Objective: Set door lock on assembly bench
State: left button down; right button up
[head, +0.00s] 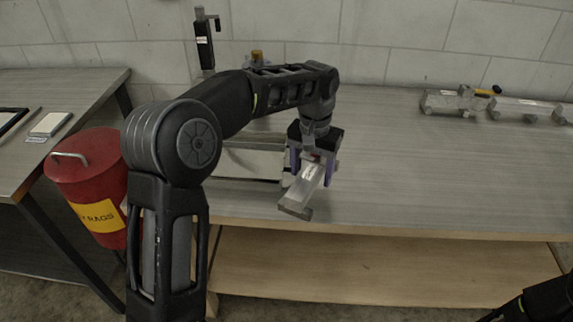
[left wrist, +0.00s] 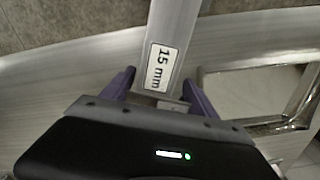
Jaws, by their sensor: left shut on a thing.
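My left gripper (head: 314,170) is shut on a metal bar-like piece (head: 302,190), which I take to be the door lock. The piece is held tilted over the front edge of the wooden-framed bench (head: 420,190). In the left wrist view the same piece (left wrist: 174,28) carries a white "15 mm" label and lies between the purple fingers (left wrist: 158,88). I cannot tell whether it touches the bench. Part of it is hidden by the fingers. Only a dark part of my right arm shows at the lower right of the head view; its gripper is out of view.
Metal latch parts (head: 455,101) lie at the back right of the bench. A pale metal-framed item (head: 250,163) lies left of my left gripper. A red rags bin (head: 90,180) stands between the bench and a left table (head: 85,88). The bench's middle is clear.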

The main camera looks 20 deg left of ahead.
aim_at(433, 171)
jog(key=z, duration=1.8)
jog(key=i+j, duration=0.1)
jog(key=j, duration=0.25)
jog(key=i+j, duration=0.1)
jog(key=j, duration=0.25)
jog(key=i+j, duration=0.1)
jog(key=j, duration=0.3)
